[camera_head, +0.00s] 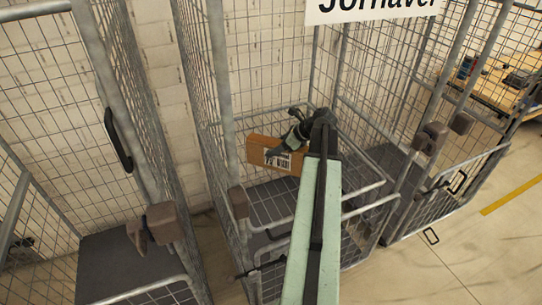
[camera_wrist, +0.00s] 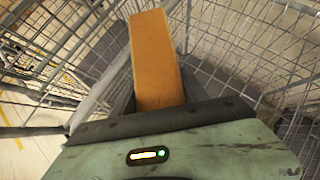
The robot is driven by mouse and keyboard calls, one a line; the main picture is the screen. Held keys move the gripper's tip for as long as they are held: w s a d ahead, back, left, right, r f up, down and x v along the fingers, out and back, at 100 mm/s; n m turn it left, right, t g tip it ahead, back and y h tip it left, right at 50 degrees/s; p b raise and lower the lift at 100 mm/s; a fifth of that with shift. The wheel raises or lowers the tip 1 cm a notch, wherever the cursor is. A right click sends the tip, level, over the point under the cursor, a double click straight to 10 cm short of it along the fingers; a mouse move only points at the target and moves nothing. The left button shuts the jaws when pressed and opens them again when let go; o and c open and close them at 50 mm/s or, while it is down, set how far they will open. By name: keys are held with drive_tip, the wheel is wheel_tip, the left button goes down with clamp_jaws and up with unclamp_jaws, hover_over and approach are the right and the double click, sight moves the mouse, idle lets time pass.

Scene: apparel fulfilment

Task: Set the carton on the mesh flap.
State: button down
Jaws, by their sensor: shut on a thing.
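The carton (camera_head: 264,151) is a small orange-brown box with a white barcode label. In the head view my gripper (camera_head: 297,138) is shut on it and holds it inside the middle roll cage. The carton also shows in the wrist view (camera_wrist: 155,60), sticking out beyond the gripper's edge. The mesh flap (camera_head: 275,189) is a wire panel across the middle cage, below the carton. I cannot tell whether the carton touches the flap. The gripper's fingertips are hidden in the wrist view.
More mesh cages stand to the left (camera_head: 98,262) and right (camera_head: 447,195). Grey posts (camera_head: 222,90) rise close to my arm. A white name sign (camera_head: 370,10) hangs above the middle cage. A table with items (camera_head: 500,85) is at the far right. Floor is open at lower right.

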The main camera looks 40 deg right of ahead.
drive_tip(key=shift+w, duration=0.2)
drive_tip(key=f+b, duration=0.2)
drive_tip(key=w+f+b, duration=0.1)
drive_tip(key=shift+a+f, duration=0.3)
drive_tip(key=shift+f+b, duration=0.25)
drive_tip(key=shift+b, duration=0.25)
drive_tip(key=shift+r, duration=0.25)
drive_tip(key=shift+f, duration=0.2)
drive_tip(key=c, duration=0.6)
unclamp_jaws()
drive_tip(key=shift+r, duration=0.15)
drive_tip(key=p+v, duration=0.8)
drive_tip(key=v, duration=0.3)
drive_tip(key=shift+s+r+p, duration=0.1)
drive_tip(key=shift+r+p, duration=0.2)
drive_tip(key=shift+p, duration=0.1)
drive_tip(key=shift+s+d+r, duration=0.1)
drive_tip(key=shift+s+d, duration=0.05)
drive_tip(key=shift+s, duration=0.15)
